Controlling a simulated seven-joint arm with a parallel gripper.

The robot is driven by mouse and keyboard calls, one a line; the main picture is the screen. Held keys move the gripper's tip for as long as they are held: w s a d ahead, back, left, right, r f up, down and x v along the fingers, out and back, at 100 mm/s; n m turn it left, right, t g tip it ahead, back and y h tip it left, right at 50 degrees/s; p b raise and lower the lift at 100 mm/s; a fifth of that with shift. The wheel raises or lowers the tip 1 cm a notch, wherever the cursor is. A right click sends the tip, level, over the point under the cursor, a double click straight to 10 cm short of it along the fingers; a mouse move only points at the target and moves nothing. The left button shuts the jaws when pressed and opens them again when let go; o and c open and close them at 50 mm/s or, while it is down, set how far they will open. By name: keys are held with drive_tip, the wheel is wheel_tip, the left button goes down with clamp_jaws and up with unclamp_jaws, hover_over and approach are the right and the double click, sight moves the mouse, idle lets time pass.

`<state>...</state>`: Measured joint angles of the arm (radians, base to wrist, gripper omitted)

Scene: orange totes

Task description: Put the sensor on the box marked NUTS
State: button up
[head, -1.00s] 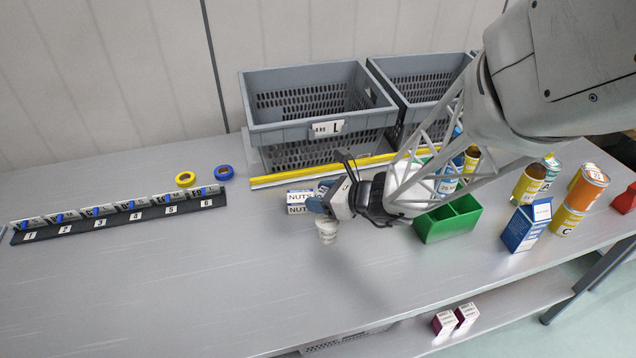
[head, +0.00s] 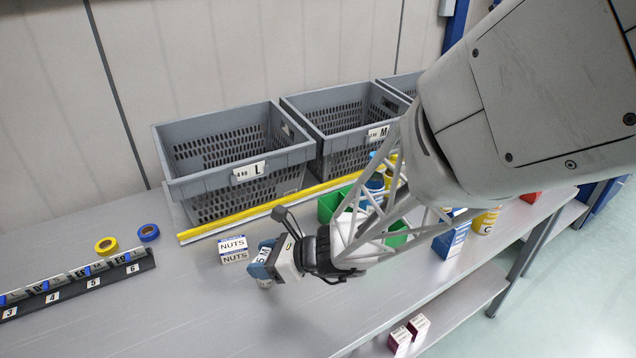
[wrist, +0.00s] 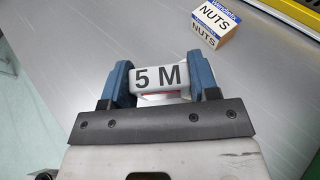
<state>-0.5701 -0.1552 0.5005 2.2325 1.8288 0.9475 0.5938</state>
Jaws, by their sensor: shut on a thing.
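The box marked NUTS (head: 235,256) is a small white and blue carton on the grey table. It also shows in the wrist view (wrist: 207,33) at the upper right, with a brown side and NUTS lettering on two faces. My gripper (head: 264,265) is just right of the box in the head view, apart from it. In the wrist view my gripper (wrist: 163,82) has its blue fingers shut on a pale piece (wrist: 146,78) marked "5 M", which I take for the sensor. Its lower part is mostly hidden; I cannot tell its height over the table.
Grey crates (head: 170,188) stand behind a yellow strip (head: 215,228). Yellow tape (head: 106,245) and blue tape (head: 148,232) lie left, near a numbered rack (head: 75,285). The front table is clear.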

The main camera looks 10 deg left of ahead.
drive_tip(key=shift+a, duration=0.1)
idle(0.4)
drive_tip(key=shift+s+a+r, duration=0.15)
drive_tip(key=shift+s+a, duration=0.6)
drive_tip(key=shift+s, duration=0.05)
hover_over(232, 243)
drive_tip(key=shift+f, duration=0.75)
idle(0.5)
drive_tip(key=shift+f, duration=1.75)
drive_tip(key=shift+f, duration=0.1)
